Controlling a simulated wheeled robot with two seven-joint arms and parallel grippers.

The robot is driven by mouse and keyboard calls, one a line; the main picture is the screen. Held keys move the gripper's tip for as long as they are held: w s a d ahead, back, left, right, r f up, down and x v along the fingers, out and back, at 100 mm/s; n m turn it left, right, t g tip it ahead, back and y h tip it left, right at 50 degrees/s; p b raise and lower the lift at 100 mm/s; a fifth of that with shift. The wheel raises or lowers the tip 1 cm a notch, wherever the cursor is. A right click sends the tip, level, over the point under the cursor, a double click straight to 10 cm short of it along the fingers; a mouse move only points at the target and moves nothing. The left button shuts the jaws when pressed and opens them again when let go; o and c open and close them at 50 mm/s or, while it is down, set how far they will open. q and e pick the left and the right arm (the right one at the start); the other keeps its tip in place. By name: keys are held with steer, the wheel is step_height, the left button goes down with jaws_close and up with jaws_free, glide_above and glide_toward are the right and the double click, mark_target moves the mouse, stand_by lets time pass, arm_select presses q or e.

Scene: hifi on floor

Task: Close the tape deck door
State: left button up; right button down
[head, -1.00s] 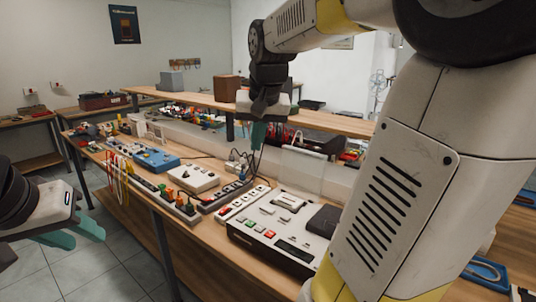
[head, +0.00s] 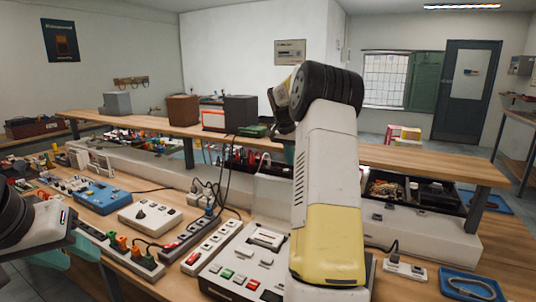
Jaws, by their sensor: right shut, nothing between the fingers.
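The tape deck (head: 238,262), a pale box with a dark front and coloured buttons, sits on the bench at the lower middle. My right forearm covers its right side. A pale upright panel (head: 270,190) stands behind it; I cannot tell whether this is the deck's door. My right gripper (head: 289,153) is mostly hidden behind my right wrist; a bit of teal finger shows above and behind the deck, apart from it. My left gripper (head: 80,250) is at the lower left, its teal fingers apart and empty, off the bench's front edge.
A power strip (head: 212,246) and a white switch box (head: 150,214) lie left of the deck, with a blue box (head: 102,197) beyond. Black cables (head: 222,185) rise behind them. A raised shelf (head: 400,158) runs along the back. A blue tray (head: 470,287) lies at right.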

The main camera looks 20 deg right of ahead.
steer(key=shift+s+a+f, duration=0.25)
steer(key=shift+a+f, duration=0.05)
steer(key=shift+f, duration=0.5)
steer(key=shift+s+a+f, duration=0.25)
steer(key=shift+a+f, duration=0.1)
steer(key=shift+f, duration=0.45)
steer(key=shift+s+a+f, duration=0.25)
steer(key=shift+a+f, duration=0.05)
steer(key=shift+f, duration=0.5)
